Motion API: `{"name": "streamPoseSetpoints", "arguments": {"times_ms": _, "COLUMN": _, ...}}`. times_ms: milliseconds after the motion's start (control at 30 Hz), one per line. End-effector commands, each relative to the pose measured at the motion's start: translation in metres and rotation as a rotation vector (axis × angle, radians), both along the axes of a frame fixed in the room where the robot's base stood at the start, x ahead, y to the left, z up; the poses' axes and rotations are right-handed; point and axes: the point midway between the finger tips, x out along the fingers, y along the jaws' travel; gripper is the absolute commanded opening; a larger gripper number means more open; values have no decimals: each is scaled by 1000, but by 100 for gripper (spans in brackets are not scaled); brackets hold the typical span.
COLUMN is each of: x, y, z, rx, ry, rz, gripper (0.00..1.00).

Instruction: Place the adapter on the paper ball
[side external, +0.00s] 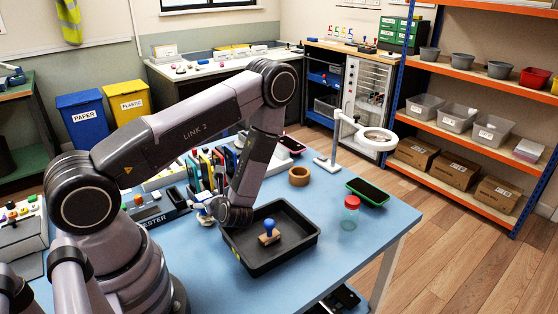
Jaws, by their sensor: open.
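My gripper (205,212) is at the end of my arm, left of the black tray, small and partly hidden by my wrist. Its jaws are open, but the fingertips are hard to make out. A small pale, crumpled-looking patch with some blue shows at the gripper; I cannot tell whether it is the paper ball or part of the gripper. I cannot pick out the adapter with certainty among the crowded items behind my wrist.
The black tray (312,240) holds a blue-knobbed stamp (268,233). Behind stand a tape roll (299,176), a magnifier lamp (333,165) and upright phones (205,170). The blue table's (320,277) front right is clear.

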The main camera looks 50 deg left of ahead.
Motion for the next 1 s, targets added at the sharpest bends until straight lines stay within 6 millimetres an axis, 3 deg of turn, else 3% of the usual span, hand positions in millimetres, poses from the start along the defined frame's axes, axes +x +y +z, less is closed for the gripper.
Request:
{"name": "streamPoseSetpoints", "arguments": {"times_ms": 400, "x": 1, "y": -81, "z": 34, "rx": 0, "ry": -4, "rz": -7, "gripper": 72}}
{"name": "streamPoseSetpoints", "arguments": {"times_ms": 667, "x": 1, "y": -99, "z": 51, "rx": -8, "ry": -33, "rz": 30, "gripper": 72}}
{"name": "streamPoseSetpoints", "arguments": {"times_ms": 767, "x": 4, "y": -100, "z": 77, "rx": -34, "ry": -120, "rz": 121, "gripper": 72}}
{"name": "streamPoseSetpoints", "arguments": {"times_ms": 1000, "x": -11, "y": -107, "z": 169, "rx": -213, "ry": -460, "rz": 510, "gripper": 72}}
